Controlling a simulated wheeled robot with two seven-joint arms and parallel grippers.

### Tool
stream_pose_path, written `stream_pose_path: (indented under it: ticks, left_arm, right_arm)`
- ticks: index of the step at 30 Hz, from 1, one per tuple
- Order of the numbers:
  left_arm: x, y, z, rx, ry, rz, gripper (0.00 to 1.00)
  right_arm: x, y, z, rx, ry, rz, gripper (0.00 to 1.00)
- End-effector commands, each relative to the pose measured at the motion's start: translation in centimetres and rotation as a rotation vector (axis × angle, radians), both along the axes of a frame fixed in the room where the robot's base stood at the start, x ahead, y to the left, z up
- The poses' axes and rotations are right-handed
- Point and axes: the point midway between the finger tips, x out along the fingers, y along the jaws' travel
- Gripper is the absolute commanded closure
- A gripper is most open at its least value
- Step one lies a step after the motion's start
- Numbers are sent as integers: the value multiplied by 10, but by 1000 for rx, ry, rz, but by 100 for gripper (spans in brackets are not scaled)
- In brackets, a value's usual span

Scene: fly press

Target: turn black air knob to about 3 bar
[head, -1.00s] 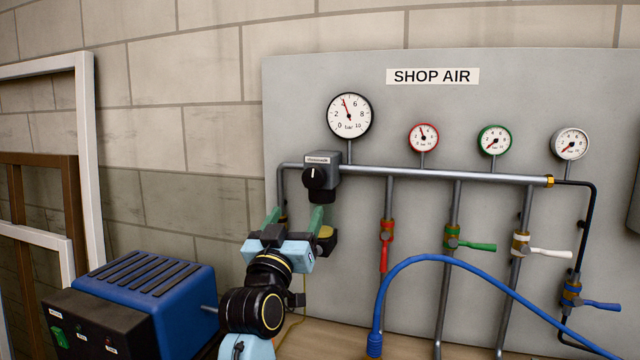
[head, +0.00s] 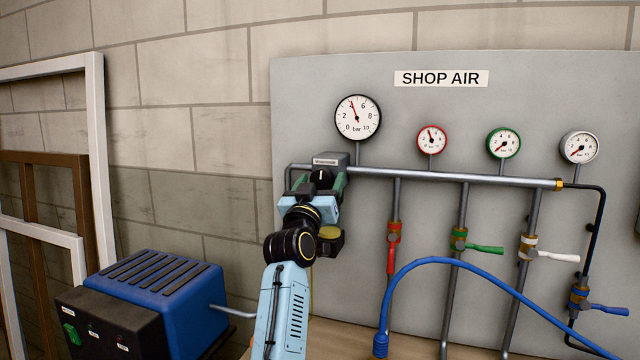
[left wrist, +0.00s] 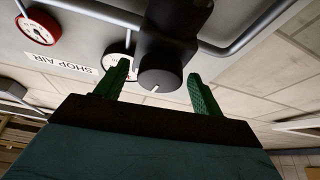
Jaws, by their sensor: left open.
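The black air knob (head: 320,176) sits on the front of the grey regulator block at the left end of the pipe, its white mark pointing about straight up. My left gripper (head: 317,184) is open, with one green finger on each side of the knob. In the left wrist view, the knob (left wrist: 160,76) lies between the two fingers (left wrist: 160,88), with a visible gap on both sides. The large white gauge (head: 357,118) above has its red needle up and slightly left, near where 4 would be. My right gripper is out of view.
The grey SHOP AIR panel (head: 620,90) carries red (head: 432,139), green (head: 503,143) and white-faced (head: 579,147) small gauges, with valve levers below. A blue hose (head: 440,259) arches in front. A blue machine (head: 165,295) stands at lower left. Frames (head: 97,150) lean on the wall.

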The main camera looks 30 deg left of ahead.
Motion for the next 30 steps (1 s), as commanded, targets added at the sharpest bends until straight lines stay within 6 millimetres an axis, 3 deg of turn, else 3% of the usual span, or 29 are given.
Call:
stream_pose_path:
  ticks: [4,14,23,30]
  left_arm:
    - [0,0,0,0,0,0,33]
    - [0,0,0,0,0,0,76]
    - [0,-1,1,-47,-9,-2,77]
    - [1,-2,4,-186,-41,-1,77]
  right_arm:
    - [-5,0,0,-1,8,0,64]
    - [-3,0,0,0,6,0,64]
    - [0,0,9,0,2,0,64]
    - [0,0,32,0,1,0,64]
